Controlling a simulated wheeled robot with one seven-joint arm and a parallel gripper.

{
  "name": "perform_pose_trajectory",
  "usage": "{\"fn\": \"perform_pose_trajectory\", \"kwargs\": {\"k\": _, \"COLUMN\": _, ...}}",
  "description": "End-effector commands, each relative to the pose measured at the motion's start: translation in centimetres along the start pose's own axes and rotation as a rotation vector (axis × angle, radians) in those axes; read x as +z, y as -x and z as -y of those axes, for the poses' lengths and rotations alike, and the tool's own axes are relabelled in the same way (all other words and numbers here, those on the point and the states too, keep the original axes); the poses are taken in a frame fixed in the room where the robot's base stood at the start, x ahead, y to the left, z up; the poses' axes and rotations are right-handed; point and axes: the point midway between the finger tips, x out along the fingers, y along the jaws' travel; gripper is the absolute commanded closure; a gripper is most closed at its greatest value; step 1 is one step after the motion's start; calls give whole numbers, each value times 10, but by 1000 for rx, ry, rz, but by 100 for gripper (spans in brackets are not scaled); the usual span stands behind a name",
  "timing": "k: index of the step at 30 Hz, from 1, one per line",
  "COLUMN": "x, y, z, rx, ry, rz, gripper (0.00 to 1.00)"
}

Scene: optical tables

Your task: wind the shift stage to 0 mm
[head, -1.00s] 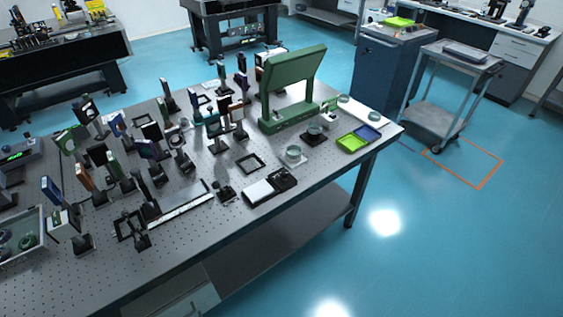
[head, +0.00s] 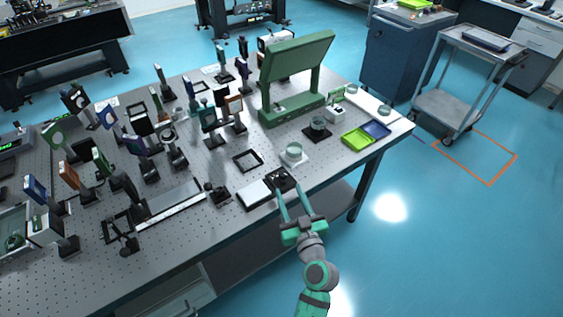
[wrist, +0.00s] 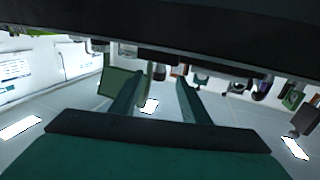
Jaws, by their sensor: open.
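A long rail with a pale scale strip (head: 170,208) lies near the front edge of the perforated table; it looks like the shift stage. A small dark knob-like part (head: 216,194) stands at its right end. The scale reading is too small to tell. My gripper (head: 292,190) is open and empty at the table's front edge, right of the rail, by a black-and-white flat device (head: 256,194). In the wrist view my gripper (wrist: 156,85) shows two spread fingers with nothing between them; that view appears upside down, and I cannot make out the stage there.
Several mounted optics crowd the table left and behind. A large green stand (head: 292,85) rises at the back. A round glass piece (head: 293,153), a green tray (head: 357,139) and a blue tray (head: 376,129) sit to the right. The floor in front is clear.

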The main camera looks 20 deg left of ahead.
Motion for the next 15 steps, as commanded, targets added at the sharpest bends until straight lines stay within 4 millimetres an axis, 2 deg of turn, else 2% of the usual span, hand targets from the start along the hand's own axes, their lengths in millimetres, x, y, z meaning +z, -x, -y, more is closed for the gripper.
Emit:
{"fn": "perform_pose_trajectory", "kwargs": {"k": 8, "x": -7, "y": -23, "z": -1, "rx": -16, "ry": 9, "rz": -12, "gripper": 58}}
{"fn": "perform_pose_trajectory", "kwargs": {"k": 15, "x": -8, "y": -65, "z": -1, "rx": -15, "ry": 9, "rz": -13, "gripper": 58}}
